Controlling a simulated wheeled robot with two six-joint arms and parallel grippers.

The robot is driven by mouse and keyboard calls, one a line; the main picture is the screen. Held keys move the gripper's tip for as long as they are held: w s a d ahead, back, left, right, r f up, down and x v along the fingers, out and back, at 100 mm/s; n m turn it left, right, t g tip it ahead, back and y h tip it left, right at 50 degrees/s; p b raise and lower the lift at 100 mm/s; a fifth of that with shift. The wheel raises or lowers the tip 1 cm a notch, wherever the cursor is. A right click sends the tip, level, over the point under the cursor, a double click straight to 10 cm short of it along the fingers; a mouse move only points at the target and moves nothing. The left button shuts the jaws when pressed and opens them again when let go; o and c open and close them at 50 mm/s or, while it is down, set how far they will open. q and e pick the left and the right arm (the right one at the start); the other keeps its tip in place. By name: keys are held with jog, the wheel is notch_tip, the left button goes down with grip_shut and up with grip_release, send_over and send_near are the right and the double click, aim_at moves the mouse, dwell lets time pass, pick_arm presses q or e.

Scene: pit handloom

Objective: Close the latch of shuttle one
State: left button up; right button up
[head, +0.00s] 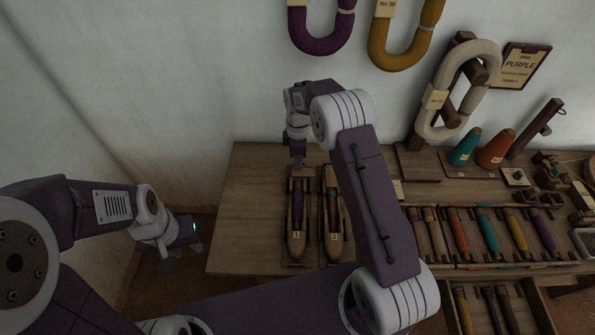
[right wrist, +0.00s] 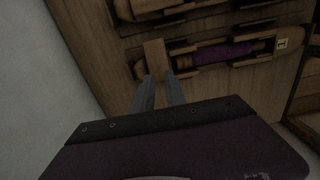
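Shuttle one (head: 297,240), a boat-shaped wooden shuttle with a purple bobbin and a label "1", lies on the table's left part. It also shows in the right wrist view (right wrist: 225,52). A brown wooden block, seemingly its latch (right wrist: 155,56), sits at the shuttle's far end. My right gripper (head: 297,166) is over that end, pointing down. In the right wrist view its two fingers (right wrist: 160,78) are a little apart, with their tips at the block's near end; contact cannot be told. My left gripper (head: 183,258) hangs left of the table, fingers apart and empty.
Shuttle two (head: 334,225) lies close to the right of shuttle one. Several coloured bobbins (head: 487,232) lie in a rack further right. Teal and orange cones (head: 465,148) stand behind. Yarn hanks (head: 400,55) hang on the wall. The table's left strip (head: 245,200) is bare.

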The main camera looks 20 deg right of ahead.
aim_at(298, 172)
notch_tip(298, 172, down, 5)
jog(key=shift+r, duration=0.1)
jog(key=shift+c, duration=0.4)
grip_shut()
